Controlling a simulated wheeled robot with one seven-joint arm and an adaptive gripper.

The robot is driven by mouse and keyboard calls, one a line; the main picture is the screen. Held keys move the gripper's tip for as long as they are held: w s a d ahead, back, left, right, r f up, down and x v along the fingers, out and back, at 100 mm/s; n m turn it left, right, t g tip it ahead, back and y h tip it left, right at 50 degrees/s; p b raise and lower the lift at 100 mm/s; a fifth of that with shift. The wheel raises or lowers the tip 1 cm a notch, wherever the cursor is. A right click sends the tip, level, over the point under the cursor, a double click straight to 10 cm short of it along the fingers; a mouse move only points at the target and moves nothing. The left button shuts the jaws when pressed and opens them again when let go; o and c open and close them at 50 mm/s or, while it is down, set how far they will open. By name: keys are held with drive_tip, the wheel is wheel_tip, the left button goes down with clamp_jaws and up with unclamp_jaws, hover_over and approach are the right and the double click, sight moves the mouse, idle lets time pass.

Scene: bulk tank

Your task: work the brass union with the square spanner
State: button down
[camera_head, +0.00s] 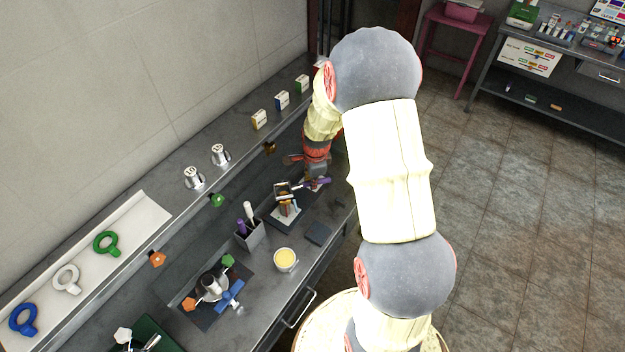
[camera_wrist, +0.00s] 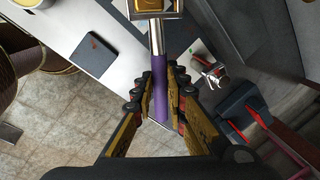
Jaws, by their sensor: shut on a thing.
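My gripper (camera_wrist: 162,88) is shut on the purple handle (camera_wrist: 161,104) of the square spanner, whose steel shank runs away from the fingers. In the wrist view the spanner's square steel head (camera_wrist: 155,15) is cut by the top edge, with the gold-coloured brass union (camera_wrist: 150,4) showing inside its outline. In the head view the purple handle (camera_head: 317,183) sticks out from my gripper (camera_head: 316,177), and the square head (camera_head: 284,187) is at the upright brass-coloured fitting (camera_head: 287,208) on a pale plate. I cannot tell how far the head sits down over the union.
A grey holder (camera_head: 249,236) with a purple-handled and a white-handled tool stands left of the fitting. A cup of yellow stuff (camera_head: 285,260) and a dark flat pad (camera_head: 318,234) lie nearer the bench's front edge. A valve assembly (camera_head: 213,287) with coloured knobs is farther left.

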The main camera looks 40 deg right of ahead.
drive_tip(key=shift+f+b, duration=1.6)
drive_tip(key=shift+f, duration=0.85)
